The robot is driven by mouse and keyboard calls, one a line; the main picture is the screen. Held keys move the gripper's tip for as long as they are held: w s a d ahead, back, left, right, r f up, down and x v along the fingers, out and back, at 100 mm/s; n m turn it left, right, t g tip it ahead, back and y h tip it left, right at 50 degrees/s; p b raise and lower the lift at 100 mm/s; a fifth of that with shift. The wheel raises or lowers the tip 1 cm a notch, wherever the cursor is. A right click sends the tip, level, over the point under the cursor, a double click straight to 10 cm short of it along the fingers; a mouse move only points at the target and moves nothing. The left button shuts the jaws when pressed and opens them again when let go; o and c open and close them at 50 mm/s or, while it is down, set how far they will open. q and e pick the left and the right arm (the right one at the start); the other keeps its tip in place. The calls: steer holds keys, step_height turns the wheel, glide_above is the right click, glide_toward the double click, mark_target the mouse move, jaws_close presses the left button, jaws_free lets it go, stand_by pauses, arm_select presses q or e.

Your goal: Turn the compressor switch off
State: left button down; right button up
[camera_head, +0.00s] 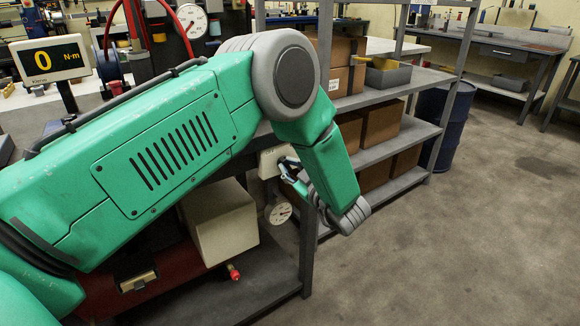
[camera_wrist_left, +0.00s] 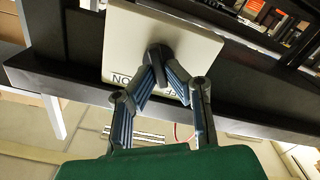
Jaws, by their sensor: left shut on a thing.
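The compressor switch is a pale cream box (camera_head: 268,160) at the front of the bench's lower part, largely hidden by my left arm. In the left wrist view its face (camera_wrist_left: 120,35) fills the top middle, with a black knob (camera_wrist_left: 159,52) and a partly hidden label (camera_wrist_left: 121,79). My left gripper (camera_head: 288,167) reaches the box from the right. In the wrist view the gripper's fingers (camera_wrist_left: 158,74) converge and are shut on the black knob. My right gripper is not in view.
Below the arm stand a dark red tank (camera_head: 150,292), a cream housing (camera_head: 222,228), a dial gauge (camera_head: 278,211) and a red fitting (camera_head: 233,272). A grey shelf (camera_head: 395,138) with cardboard boxes stands behind. A blue drum (camera_head: 455,125) is beyond. The right floor is clear.

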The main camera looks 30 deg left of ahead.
arm_select(q)
steer(key=shift+f, duration=0.15)
steer(key=c, duration=1.6)
jaws_free()
steer(key=shift+w, duration=0.1)
steer(key=shift+w+f, duration=0.15)
steer(key=shift+a, duration=0.1)
steer(key=shift+s+d, duration=0.25)
steer(key=shift+d, duration=0.05)
steer(key=v, duration=1.1)
steer(key=shift+d, duration=0.2)
